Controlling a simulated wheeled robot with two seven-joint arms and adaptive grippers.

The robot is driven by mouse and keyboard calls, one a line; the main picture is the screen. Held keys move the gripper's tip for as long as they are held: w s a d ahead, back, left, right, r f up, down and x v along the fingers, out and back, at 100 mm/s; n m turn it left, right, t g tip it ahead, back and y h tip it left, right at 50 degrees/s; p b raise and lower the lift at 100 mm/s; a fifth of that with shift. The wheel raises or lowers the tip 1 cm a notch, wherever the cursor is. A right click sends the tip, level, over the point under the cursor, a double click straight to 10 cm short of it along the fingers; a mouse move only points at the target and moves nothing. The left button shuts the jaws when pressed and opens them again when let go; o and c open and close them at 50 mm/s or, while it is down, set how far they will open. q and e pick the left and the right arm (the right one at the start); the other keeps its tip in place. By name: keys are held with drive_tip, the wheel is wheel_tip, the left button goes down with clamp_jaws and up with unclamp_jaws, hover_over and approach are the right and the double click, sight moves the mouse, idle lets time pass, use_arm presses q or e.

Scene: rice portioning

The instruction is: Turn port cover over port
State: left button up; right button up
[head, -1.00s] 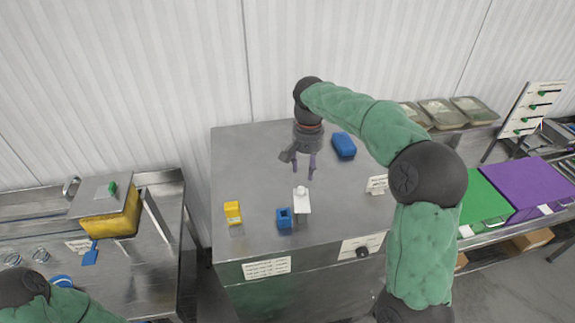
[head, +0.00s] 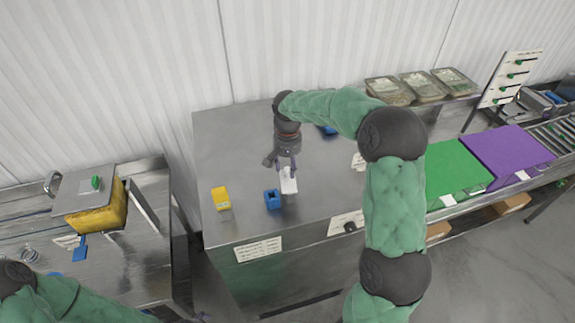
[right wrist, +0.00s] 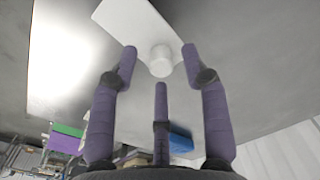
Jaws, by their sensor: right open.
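The port cover is a white flat plate (head: 289,184) with a round knob, lying on the steel cabinet top; the plate also shows in the right wrist view (right wrist: 135,28), with its pale knob (right wrist: 161,60) toward the fingers. A blue square port (head: 272,199) stands just left of the plate, and its opening is uncovered in the head view. My right gripper (head: 287,168) is open, with its purple fingers (right wrist: 160,70) around the knob end of the plate; I cannot tell whether they touch it. My left gripper is out of view; only my left arm shows at lower left.
A yellow block (head: 221,196) stands left of the blue port. A blue object (head: 328,130) lies behind my right arm. Green (head: 452,168) and purple (head: 506,155) covers lie at right.

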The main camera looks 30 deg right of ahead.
drive_tip(key=shift+w+f, duration=0.15)
drive_tip(key=shift+f, duration=0.2)
clamp_jaws()
